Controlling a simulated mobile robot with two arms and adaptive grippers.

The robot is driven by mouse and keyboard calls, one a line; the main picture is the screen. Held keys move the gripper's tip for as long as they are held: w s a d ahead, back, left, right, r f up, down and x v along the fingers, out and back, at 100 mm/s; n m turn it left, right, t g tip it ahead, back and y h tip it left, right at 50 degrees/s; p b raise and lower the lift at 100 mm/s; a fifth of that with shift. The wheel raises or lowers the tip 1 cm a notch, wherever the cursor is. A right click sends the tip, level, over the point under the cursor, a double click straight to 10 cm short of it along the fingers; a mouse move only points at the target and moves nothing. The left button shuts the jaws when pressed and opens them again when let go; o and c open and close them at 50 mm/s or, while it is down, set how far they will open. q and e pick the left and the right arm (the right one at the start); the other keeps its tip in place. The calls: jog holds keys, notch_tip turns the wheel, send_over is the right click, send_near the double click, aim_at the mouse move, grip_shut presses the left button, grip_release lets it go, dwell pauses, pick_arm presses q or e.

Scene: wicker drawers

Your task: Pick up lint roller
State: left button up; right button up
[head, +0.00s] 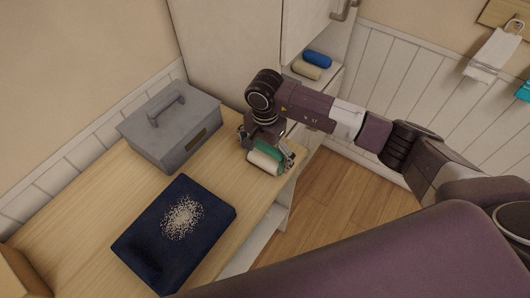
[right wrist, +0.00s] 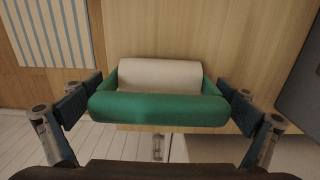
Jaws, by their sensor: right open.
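The lint roller has a green handle and frame with a cream roll. It lies at the right edge of the wooden counter in the head view (head: 266,160). It also shows in the right wrist view (right wrist: 158,108), with the green bar nearer the camera and the cream roll behind. My right gripper (head: 268,147) is over the lint roller. In the wrist view its open fingers (right wrist: 158,106) stand on either side of the green bar, close to its ends. I cannot tell whether they touch it. My left gripper is not in view.
A grey lidded box (head: 170,135) stands behind on the wooden counter (head: 88,205). A dark blue folded cloth (head: 150,240) with pale specks lies in front. Blue and tan rolls (head: 317,59) lie on a shelf at the back. Wooden floor (head: 325,200) is clear at right.

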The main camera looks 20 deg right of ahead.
jog(key=shift+f, duration=0.5)
jog(key=c, duration=1.1)
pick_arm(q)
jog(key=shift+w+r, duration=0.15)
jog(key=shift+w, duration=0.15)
